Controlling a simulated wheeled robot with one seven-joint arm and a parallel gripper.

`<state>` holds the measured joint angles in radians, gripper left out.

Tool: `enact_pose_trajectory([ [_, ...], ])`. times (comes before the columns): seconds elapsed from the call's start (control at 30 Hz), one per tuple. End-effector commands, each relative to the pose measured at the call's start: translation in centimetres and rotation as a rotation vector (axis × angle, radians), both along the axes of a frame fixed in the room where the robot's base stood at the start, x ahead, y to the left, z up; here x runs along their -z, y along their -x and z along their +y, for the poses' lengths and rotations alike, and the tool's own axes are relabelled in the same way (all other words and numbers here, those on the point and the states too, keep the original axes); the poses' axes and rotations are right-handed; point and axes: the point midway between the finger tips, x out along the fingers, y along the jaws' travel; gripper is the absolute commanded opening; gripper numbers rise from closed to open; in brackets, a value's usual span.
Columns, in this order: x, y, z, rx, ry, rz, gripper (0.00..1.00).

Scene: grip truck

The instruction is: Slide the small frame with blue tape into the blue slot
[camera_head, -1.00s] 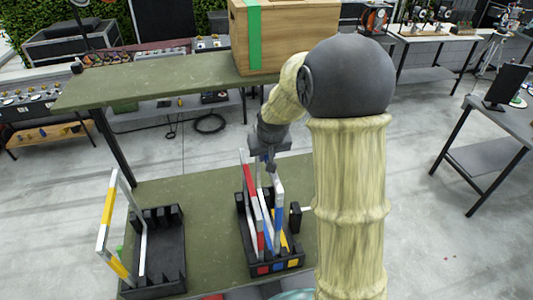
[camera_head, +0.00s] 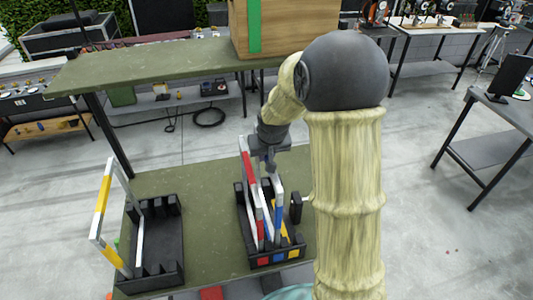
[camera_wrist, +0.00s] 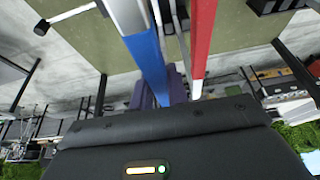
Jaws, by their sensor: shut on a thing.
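The small frame with blue tape (camera_head: 279,212) stands over the right-hand black rack (camera_head: 246,225), its lower part among the other bars there. My gripper (camera_head: 269,165) is shut on the top of this frame. The blue tape (camera_wrist: 146,55) runs up to the fingers in the wrist view. The rack's front carries red, blue and yellow marks; the blue mark (camera_head: 279,257) is in the middle. A red-taped frame (camera_head: 249,168) stands in the rack just left of the blue one; it shows right of it in the wrist view (camera_wrist: 202,35). I cannot tell whether the blue frame is fully seated.
A second black rack (camera_head: 160,272) stands to the left, with a yellow-taped frame (camera_head: 103,193) tilted in it. Green tabletop (camera_head: 210,200) lies bare between the racks. A wooden box with green tape (camera_head: 290,28) sits on the raised shelf (camera_head: 150,65) behind.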

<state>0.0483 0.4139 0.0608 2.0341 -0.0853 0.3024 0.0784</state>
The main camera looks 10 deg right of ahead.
Motion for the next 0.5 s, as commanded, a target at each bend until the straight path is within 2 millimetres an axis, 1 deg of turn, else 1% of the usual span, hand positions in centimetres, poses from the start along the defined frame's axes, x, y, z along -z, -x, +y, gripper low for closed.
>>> enact_pose_trajectory([
  [0.03,0.5,0.0,0.0,0.0,0.0,-0.002,0.0],
  [0.5,3.0,-0.1,0.0,0.001,0.0,-0.002,0.0],
])
